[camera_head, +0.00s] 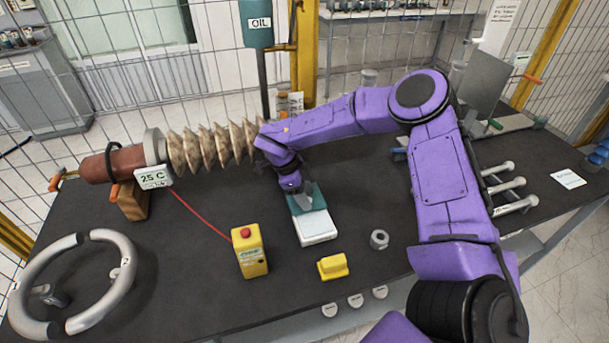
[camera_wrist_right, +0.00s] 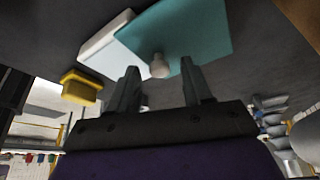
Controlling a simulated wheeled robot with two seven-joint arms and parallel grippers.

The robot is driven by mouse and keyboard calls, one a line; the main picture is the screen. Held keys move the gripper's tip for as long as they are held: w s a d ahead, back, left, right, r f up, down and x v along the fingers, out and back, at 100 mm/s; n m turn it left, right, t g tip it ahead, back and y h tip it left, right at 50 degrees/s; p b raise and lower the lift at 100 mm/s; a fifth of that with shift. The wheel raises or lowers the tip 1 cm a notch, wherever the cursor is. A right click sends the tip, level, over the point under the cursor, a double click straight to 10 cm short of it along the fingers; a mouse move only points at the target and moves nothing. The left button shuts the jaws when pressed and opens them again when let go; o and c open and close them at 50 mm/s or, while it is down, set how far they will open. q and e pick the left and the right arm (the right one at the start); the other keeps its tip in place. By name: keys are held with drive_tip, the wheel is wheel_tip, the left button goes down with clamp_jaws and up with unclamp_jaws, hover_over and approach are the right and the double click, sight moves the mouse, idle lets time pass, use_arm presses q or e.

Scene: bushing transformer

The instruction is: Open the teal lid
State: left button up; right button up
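The teal lid (camera_head: 318,197) lies at the far end of a white box (camera_head: 318,230) on the dark table, in the middle of the head view. In the right wrist view the teal lid (camera_wrist_right: 195,30) is a flat plate with a pale round knob (camera_wrist_right: 158,66), beside the white box (camera_wrist_right: 105,45). My right gripper (camera_head: 303,192) is over the lid and partly hides it. In the right wrist view its fingers (camera_wrist_right: 160,75) are apart, with the knob showing between their tips; I cannot tell whether they touch it. My left gripper is not in view.
A yellow block (camera_head: 332,267) and a metal nut (camera_head: 379,239) lie near the box. A yellow control box (camera_head: 249,251) with a red button stands to the left. A ribbed bushing (camera_head: 210,148) is behind left, a grey ring handle (camera_head: 120,285) front left.

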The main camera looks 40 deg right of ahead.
drive_tip(key=shift+r, duration=0.15)
drive_tip(key=b+v, duration=0.2)
drive_tip(key=v, duration=0.8)
drive_tip(key=shift+r, duration=0.15)
